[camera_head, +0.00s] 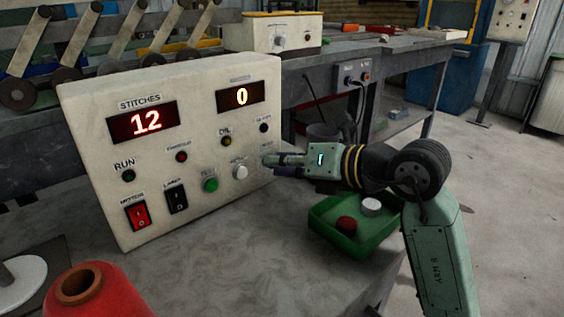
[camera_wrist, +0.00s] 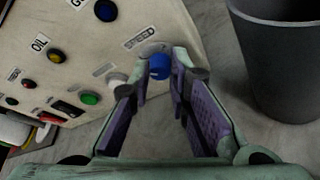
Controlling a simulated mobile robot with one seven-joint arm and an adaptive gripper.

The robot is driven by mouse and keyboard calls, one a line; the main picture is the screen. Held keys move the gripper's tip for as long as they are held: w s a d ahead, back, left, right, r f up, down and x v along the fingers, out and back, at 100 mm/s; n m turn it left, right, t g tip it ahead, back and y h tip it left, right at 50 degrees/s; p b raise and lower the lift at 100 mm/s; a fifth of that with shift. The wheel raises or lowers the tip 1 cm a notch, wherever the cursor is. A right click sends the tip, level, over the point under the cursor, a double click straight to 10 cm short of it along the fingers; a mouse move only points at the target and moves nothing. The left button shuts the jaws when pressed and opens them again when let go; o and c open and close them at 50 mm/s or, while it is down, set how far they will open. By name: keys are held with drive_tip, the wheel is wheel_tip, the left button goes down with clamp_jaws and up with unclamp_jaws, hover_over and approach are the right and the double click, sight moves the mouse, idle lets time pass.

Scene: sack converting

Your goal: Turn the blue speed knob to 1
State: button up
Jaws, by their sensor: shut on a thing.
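The blue speed knob (camera_wrist: 160,67) shows in the wrist view, below the SPEED label on the cream control panel (camera_wrist: 100,60). My gripper (camera_wrist: 163,77) is shut on the knob, with a fingertip on either side of it. The knob's pointer and scale are too small to read. In the head view my gripper (camera_head: 268,160) reaches in from the right to the panel's right edge, and its fingers hide the knob. The panel's right display (camera_head: 241,96) reads 0. The STITCHES display (camera_head: 144,122) reads 12.
A white button (camera_head: 240,172) and green button (camera_head: 211,185) sit left of my gripper. A green tray (camera_head: 326,236) with a red and a white piece lies below my arm. A dark bin (camera_wrist: 285,60) stands right of the gripper. A red cone (camera_head: 92,292) stands front left.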

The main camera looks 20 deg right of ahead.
clamp_jaws()
drive_tip(key=shift+f+b, duration=0.1)
drive_tip(key=shift+b, duration=0.3)
drive_tip(key=n+h+b, duration=0.1)
drive_tip(key=n+b, duration=0.1)
drive_tip(key=b, duration=0.1)
drive_tip(key=shift+a+f, duration=0.1)
drive_tip(key=shift+f, duration=0.05)
drive_tip(key=n+h+b, duration=0.1)
drive_tip(key=b, duration=0.1)
drive_tip(key=n+t+h+b, duration=0.1)
drive_tip(key=n+b, duration=0.1)
drive_tip(key=b, duration=0.1)
drive_tip(key=n+b, duration=0.1)
drive_tip(key=b, duration=0.1)
drive_tip(key=shift+s+a+h+b, duration=0.15)
drive_tip(key=shift+a+h+b, duration=0.15)
drive_tip(key=shift+h+b, duration=0.1)
drive_tip(key=n+t+h+b, duration=0.1)
drive_tip(key=n+b, duration=0.3)
drive_tip(key=b, duration=0.1)
drive_tip(key=shift+s+a+f+t+h+b, duration=0.1)
drive_tip(key=shift+a+f+t+h+b, duration=0.1)
drive_tip(key=shift+t+h+b, duration=0.15)
drive_tip(key=n+t+h+b, duration=0.1)
drive_tip(key=n+b, duration=0.1)
drive_tip(key=shift+a+r+n+b, duration=0.1)
drive_tip(key=shift+r+n+b, duration=0.05)
drive_tip(key=shift+n+b, duration=0.2)
